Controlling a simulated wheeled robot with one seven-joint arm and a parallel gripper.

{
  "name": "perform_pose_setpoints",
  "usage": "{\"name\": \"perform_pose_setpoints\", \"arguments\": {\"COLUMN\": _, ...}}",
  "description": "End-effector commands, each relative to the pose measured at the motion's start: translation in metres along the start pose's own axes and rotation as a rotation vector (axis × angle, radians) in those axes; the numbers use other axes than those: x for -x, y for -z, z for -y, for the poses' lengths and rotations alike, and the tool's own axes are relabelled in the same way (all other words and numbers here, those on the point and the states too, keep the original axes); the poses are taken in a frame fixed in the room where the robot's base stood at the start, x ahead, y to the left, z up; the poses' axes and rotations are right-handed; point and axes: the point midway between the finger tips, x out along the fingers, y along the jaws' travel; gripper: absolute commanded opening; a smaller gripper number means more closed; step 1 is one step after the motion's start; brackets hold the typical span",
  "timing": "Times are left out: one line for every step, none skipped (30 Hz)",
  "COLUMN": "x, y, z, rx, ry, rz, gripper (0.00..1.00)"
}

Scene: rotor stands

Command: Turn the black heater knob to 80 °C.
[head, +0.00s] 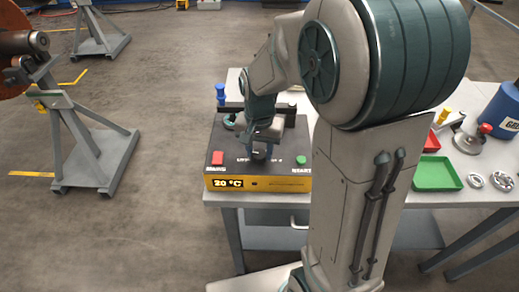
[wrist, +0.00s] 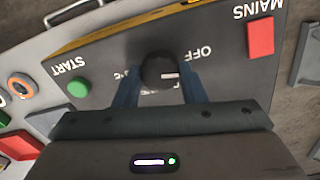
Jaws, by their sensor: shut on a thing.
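The heater (head: 285,183) is a box with a black top and a yellow front, standing on the table. Its display (head: 228,183) reads 20 °C. The black knob (wrist: 159,71) sits on the top panel between the green START button (wrist: 78,88) and the red MAINS button (wrist: 261,38). My gripper (wrist: 157,86) is shut on the knob, with one blue finger on each side. In the head view my gripper (head: 260,146) hides most of the knob.
On the table (head: 470,197) to the right are a green tray (head: 437,174), a red tray (head: 432,142), metal rings and a blue container (head: 501,110). A blue-topped tool (head: 220,93) stands behind the heater. Grey rotor stands (head: 95,150) are on the floor at left.

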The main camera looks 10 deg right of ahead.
Motion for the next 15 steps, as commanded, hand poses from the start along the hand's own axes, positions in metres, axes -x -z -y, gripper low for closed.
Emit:
{"name": "perform_pose_setpoints", "arguments": {"x": -0.0002, "y": 0.0001, "z": 0.0002, "rx": -0.041, "ry": 0.0, "rz": -0.001, "gripper": 0.14}}
{"name": "perform_pose_setpoints", "arguments": {"x": -0.0002, "y": 0.0001, "z": 0.0002, "rx": -0.067, "ry": 0.0, "rz": -0.001, "gripper": 0.14}}
{"name": "perform_pose_setpoints", "arguments": {"x": -0.0002, "y": 0.0002, "z": 0.0002, "rx": -0.105, "ry": 0.001, "rz": -0.001, "gripper": 0.14}}
{"name": "perform_pose_setpoints", "arguments": {"x": -0.0002, "y": 0.0002, "z": 0.0002, "rx": -0.134, "ry": 0.001, "rz": -0.001, "gripper": 0.14}}
{"name": "perform_pose_setpoints", "arguments": {"x": -0.0001, "y": 0.0003, "z": 0.0002, "rx": -0.163, "ry": 0.001, "rz": -0.001, "gripper": 0.14}}
{"name": "perform_pose_setpoints", "arguments": {"x": -0.0001, "y": 0.0004, "z": 0.0001, "rx": -0.202, "ry": 0.001, "rz": -0.001, "gripper": 0.14}}
{"name": "perform_pose_setpoints", "arguments": {"x": -0.0001, "y": 0.0004, "z": 0.0, "rx": -0.23, "ry": 0.001, "rz": -0.001, "gripper": 0.14}}
{"name": "perform_pose_setpoints", "arguments": {"x": 0.0, "y": 0.0005, "z": 0.0, "rx": -0.259, "ry": 0.001, "rz": -0.001, "gripper": 0.14}}
{"name": "perform_pose_setpoints", "arguments": {"x": 0.0, "y": 0.0005, "z": -0.0001, "rx": -0.298, "ry": 0.001, "rz": -0.001, "gripper": 0.14}}
{"name": "perform_pose_setpoints", "arguments": {"x": 0.0001, "y": 0.0005, "z": -0.0001, "rx": -0.326, "ry": 0.001, "rz": -0.001, "gripper": 0.14}}
{"name": "perform_pose_setpoints", "arguments": {"x": 0.0001, "y": 0.0006, "z": -0.0001, "rx": -0.354, "ry": 0.001, "rz": -0.001, "gripper": 0.14}}
{"name": "perform_pose_setpoints", "arguments": {"x": 0.0001, "y": 0.0005, "z": -0.0001, "rx": -0.391, "ry": 0.001, "rz": -0.001, "gripper": 0.14}}
{"name": "perform_pose_setpoints", "arguments": {"x": 0.0002, "y": 0.0005, "z": -0.0001, "rx": -0.418, "ry": 0.001, "rz": -0.001, "gripper": 0.14}}
{"name": "perform_pose_setpoints", "arguments": {"x": 0.0002, "y": 0.0005, "z": 0.0, "rx": -0.445, "ry": 0.001, "rz": -0.001, "gripper": 0.14}}
{"name": "perform_pose_setpoints", "arguments": {"x": 0.0003, "y": 0.0004, "z": 0.0001, "rx": -0.48, "ry": 0.001, "rz": -0.001, "gripper": 0.14}}
